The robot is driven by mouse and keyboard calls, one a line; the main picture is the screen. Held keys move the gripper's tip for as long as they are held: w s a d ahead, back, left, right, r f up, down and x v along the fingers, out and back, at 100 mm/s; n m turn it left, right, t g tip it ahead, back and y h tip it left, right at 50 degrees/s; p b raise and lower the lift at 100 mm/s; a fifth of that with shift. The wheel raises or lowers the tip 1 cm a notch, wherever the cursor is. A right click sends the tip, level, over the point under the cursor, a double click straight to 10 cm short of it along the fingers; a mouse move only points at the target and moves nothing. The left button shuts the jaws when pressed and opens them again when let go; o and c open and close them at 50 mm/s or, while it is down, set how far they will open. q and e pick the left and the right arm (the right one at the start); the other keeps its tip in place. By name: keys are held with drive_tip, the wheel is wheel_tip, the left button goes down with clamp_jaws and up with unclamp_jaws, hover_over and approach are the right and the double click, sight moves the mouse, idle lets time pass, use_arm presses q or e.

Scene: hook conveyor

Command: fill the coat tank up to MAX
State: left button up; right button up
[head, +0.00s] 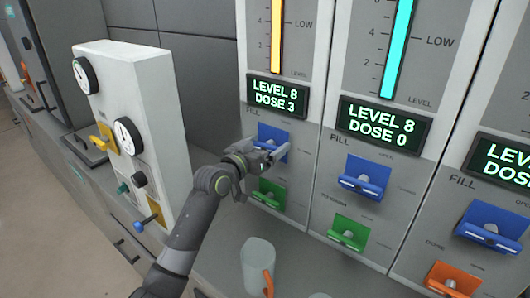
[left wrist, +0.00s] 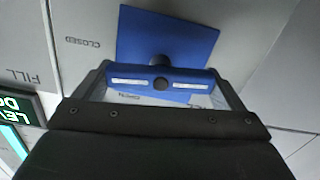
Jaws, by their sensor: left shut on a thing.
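My left gripper (head: 276,153) is shut on the blue FILL handle (head: 271,136) of the leftmost panel in the head view. In the left wrist view the blue handle (left wrist: 160,79) lies between my fingers, with its blue plate behind it and the words CLOSED and, upside down, OPEN near it. The display (head: 277,95) above this handle reads LEVEL 8, DOSE 3. Its level gauge (head: 277,35) has a yellow-orange bar; the top of the scale, where MAX may be, is cut off. No label naming the coat tank shows. My right gripper is not in view.
The middle panel has a cyan gauge (head: 397,50), a display (head: 381,125) reading LEVEL 8, DOSE 0, and its own blue handle (head: 364,178). Green handles (head: 268,194) sit below. A white box with dials (head: 130,110) stands left.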

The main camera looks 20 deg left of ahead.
use_arm(q)
drive_tip(key=shift+f+m+b, duration=0.1)
drive_tip(key=shift+m+b, duration=0.2)
drive_tip(key=shift+m, duration=0.3)
drive_tip(key=o, duration=0.7)
drive_tip(key=b+v, duration=0.2)
drive_tip(key=v, duration=1.5)
drive_tip(key=shift+s, duration=0.2)
drive_tip(key=shift+a, duration=0.1)
